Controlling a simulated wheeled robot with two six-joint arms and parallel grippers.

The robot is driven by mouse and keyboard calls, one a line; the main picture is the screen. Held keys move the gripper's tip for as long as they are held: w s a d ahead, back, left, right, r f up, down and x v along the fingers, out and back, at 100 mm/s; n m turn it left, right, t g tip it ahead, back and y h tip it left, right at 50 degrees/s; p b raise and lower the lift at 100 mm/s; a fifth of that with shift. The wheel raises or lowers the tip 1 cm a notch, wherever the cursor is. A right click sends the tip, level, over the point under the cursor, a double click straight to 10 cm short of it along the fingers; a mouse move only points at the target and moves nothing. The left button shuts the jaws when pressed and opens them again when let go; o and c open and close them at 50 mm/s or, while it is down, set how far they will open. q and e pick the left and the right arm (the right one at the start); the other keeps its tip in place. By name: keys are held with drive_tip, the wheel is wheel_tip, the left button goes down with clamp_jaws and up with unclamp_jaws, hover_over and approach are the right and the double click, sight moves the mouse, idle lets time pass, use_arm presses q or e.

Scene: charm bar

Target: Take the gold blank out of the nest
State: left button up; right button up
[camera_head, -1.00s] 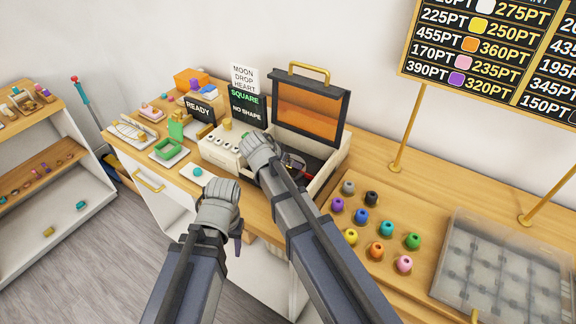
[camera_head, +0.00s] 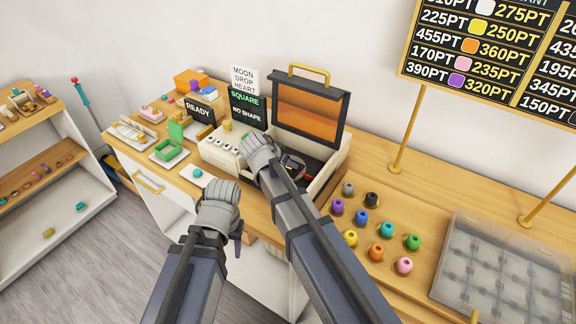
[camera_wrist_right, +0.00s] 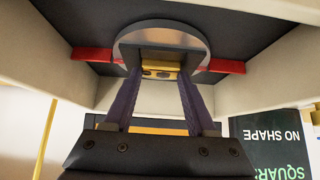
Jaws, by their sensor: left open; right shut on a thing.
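The cream machine (camera_head: 219,151) stands on the counter with its orange-windowed lid (camera_head: 309,107) raised. My right gripper (camera_wrist_right: 160,76) is inside its open box; in the head view my own wrist hides the fingertips. In the right wrist view its purple fingers are closed on a small gold piece, the gold blank (camera_wrist_right: 159,66). The blank is against a round grey disc (camera_wrist_right: 121,47), which looks like the nest; I cannot tell whether it is clear of it. My left gripper (camera_head: 238,248) is open and empty in front of the counter, mostly hidden behind my wrist.
Red bars (camera_wrist_right: 92,54) lie either side of the disc, with cream box walls close around. A "SQUARE / NO SHAPE" screen (camera_head: 246,108) stands behind the machine. Several coloured beads (camera_head: 376,250) and a clear-lidded case (camera_head: 505,265) are to the right.

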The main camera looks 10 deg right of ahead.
drive_tip(key=shift+r, duration=0.15)
drive_tip(key=shift+r+p, duration=2.85)
drive_tip(key=shift+p, duration=0.2)
